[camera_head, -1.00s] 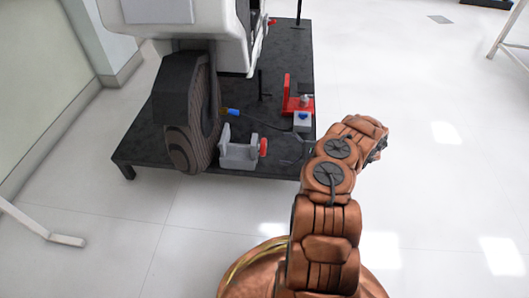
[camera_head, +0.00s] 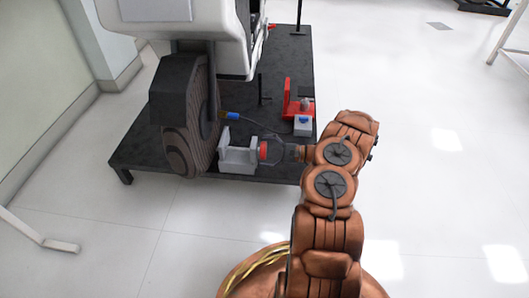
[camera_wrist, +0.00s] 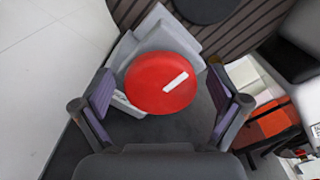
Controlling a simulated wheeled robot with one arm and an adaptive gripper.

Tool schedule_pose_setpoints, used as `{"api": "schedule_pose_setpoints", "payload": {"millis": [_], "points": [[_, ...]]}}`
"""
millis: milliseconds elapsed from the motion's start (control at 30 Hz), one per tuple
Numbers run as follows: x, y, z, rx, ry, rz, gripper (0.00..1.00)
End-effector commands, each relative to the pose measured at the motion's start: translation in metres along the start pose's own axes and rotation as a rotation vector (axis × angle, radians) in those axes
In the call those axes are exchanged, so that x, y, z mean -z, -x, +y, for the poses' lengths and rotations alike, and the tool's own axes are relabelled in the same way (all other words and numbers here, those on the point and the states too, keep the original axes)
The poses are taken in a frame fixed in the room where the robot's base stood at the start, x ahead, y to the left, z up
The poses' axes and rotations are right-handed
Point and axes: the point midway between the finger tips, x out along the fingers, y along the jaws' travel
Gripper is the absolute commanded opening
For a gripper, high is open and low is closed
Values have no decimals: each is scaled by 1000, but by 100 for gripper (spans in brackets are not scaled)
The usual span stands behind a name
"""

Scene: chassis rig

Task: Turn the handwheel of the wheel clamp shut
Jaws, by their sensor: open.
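The wheel clamp (camera_head: 238,160) is a light grey bracket on the dark platform, beside the vehicle's tyre (camera_head: 190,140). Its red handwheel (camera_head: 263,151) faces right, toward my arm. My gripper (camera_head: 268,153) is at the handwheel in the head view, its fingers dark and partly hard to make out. In the wrist view the round red handwheel (camera_wrist: 161,83) with a white bar mark lies ahead, between the two spread fingers of my gripper (camera_wrist: 161,100). Gaps show between the fingers and the rim. The grey clamp body (camera_wrist: 150,35) shows behind it.
A red bracket (camera_head: 291,108) and a white block with a blue top (camera_head: 303,125) stand on the platform (camera_head: 150,150) behind my gripper. A cable with a blue connector (camera_head: 229,115) runs near the tyre.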

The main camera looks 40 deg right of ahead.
Motion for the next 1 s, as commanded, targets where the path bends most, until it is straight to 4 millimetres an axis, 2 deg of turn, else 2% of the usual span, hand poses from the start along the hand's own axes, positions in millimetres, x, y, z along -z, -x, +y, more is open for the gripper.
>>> {"api": "schedule_pose_setpoints", "payload": {"millis": [133,700,1000], "points": [[0,0,0,-1,0,0,96],[0,0,0,-1,0,0,37],[0,0,0,-3,-39,1,37]]}}
